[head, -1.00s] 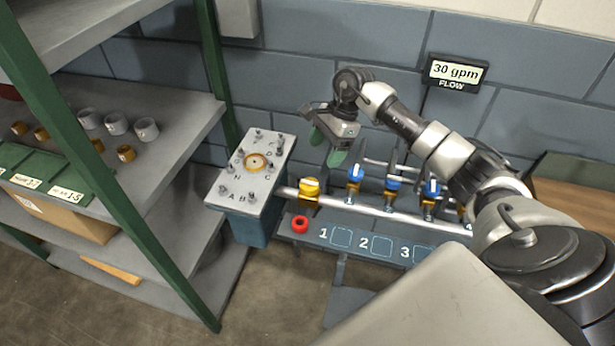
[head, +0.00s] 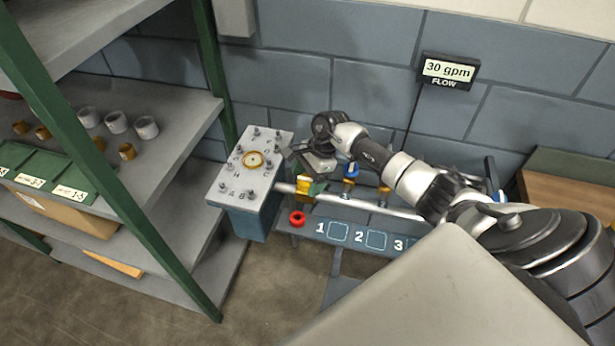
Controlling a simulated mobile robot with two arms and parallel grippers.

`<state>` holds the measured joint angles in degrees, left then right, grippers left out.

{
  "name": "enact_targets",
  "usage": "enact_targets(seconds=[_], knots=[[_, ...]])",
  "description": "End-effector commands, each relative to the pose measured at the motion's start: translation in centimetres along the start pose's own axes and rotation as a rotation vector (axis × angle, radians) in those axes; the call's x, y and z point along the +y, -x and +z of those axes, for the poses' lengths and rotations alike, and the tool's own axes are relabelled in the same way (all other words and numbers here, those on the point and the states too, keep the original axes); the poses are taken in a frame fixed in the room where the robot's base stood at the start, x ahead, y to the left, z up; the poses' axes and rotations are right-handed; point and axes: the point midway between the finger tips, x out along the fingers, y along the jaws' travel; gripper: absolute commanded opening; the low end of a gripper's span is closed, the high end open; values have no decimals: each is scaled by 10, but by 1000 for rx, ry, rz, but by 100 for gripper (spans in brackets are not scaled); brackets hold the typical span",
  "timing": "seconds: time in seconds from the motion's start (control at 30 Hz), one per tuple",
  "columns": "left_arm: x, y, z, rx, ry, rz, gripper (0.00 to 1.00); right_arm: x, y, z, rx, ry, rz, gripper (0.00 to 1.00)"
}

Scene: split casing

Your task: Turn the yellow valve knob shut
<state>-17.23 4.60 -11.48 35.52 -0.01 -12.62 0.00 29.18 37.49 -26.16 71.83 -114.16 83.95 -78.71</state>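The yellow valve knob (head: 304,186) sits on the left end of the pale horizontal pipe (head: 370,207), beside the grey box. My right gripper (head: 312,183) is down at the knob, with its body just above it and a green fingertip pad at the knob's right side. The gripper body covers the top of the knob. The far finger is hidden, so I cannot tell whether the fingers press on the knob. The flow display (head: 449,69) on the wall reads 30 gpm. My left gripper is out of view.
A blue-handled valve (head: 350,171) stands close right of the gripper; my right arm hides others. The grey box with pegs (head: 230,185) and the green-posted shelf (head: 170,150) stand left.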

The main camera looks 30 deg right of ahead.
Motion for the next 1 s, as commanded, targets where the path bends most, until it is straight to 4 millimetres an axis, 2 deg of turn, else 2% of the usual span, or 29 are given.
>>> enact_targets(seconds=[0.03,0.3,0.67,1.0], knots=[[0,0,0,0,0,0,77,0,0,0,0,0,0,70],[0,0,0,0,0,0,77,0,0,0,0,0,0,29],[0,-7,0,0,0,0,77,0,-1,-1,2,-53,-24,28],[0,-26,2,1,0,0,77,2,-2,-1,2,-281,-118,28]])
